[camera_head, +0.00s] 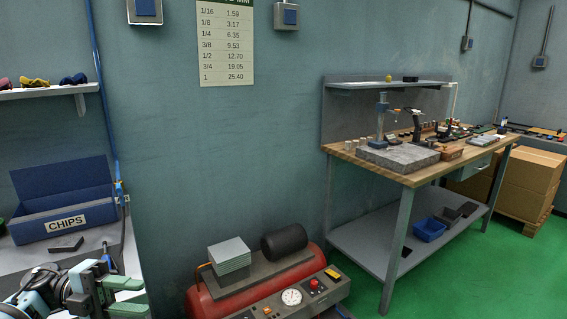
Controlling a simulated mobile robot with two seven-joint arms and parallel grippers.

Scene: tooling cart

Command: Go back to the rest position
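My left gripper (127,296) is at the lower left corner of the head view, in front of the light bench. My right gripper is not in view.
A blue box marked CHIPS (40,226) and a small black item (66,245) are on the bench behind my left gripper. A red compressor (205,300) stands to its right. A wooden workbench (408,178) is farther right. Green floor (455,275) is clear in front.

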